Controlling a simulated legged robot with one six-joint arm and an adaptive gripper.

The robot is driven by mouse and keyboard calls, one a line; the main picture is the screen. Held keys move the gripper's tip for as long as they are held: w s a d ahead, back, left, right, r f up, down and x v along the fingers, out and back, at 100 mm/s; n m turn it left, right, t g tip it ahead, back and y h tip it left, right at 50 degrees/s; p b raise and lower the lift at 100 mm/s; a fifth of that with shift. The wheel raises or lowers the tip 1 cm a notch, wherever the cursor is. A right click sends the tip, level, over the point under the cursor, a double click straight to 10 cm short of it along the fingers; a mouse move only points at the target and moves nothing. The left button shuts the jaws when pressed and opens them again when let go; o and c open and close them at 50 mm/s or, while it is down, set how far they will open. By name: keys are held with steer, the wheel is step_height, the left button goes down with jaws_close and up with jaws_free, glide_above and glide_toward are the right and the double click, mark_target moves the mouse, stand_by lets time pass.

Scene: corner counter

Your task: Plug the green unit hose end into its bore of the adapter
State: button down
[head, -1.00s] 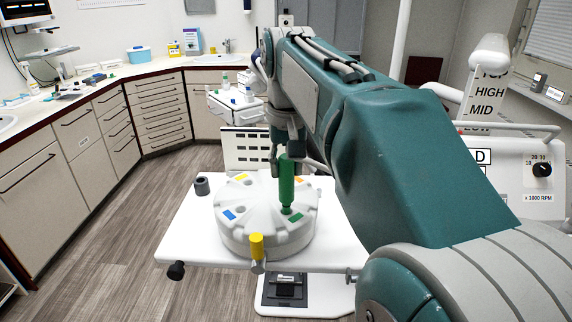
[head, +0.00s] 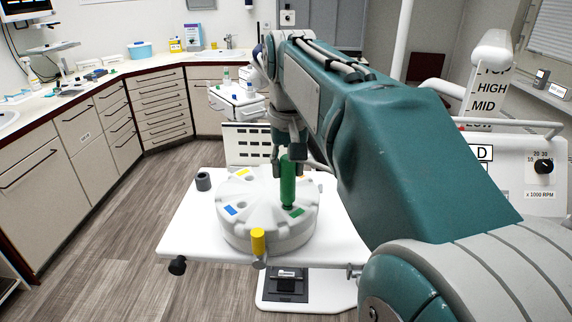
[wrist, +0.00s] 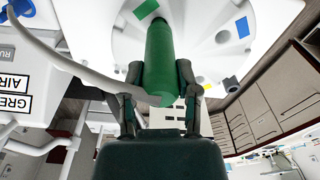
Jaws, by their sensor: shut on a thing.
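The green unit hose end (head: 287,184) is an upright green cylinder over the white round adapter (head: 237,193). Its lower end meets the adapter's top beside the green label (head: 297,212). I cannot tell how deep it sits in the bore there. My gripper (head: 289,164) is shut on the upper part of the hose end. In the wrist view the green cylinder (wrist: 160,62) stands between the two fingers of my gripper (wrist: 158,80), with the adapter (wrist: 197,35) beyond it. The cylinder hides the bore in that view.
The adapter stands on a white tray table (head: 188,238). A yellow capped piece (head: 258,240) is at its front edge, and a dark grey cylinder (head: 203,181) stands on the table to the left. A dental unit (head: 530,175) is at right; counters line the left.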

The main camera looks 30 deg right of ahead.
steer(key=shift+f, duration=0.65)
steer(key=shift+c, duration=1.3)
jaws_free()
steer(key=shift+o, duration=1.3)
steer(key=shift+r, duration=4.5)
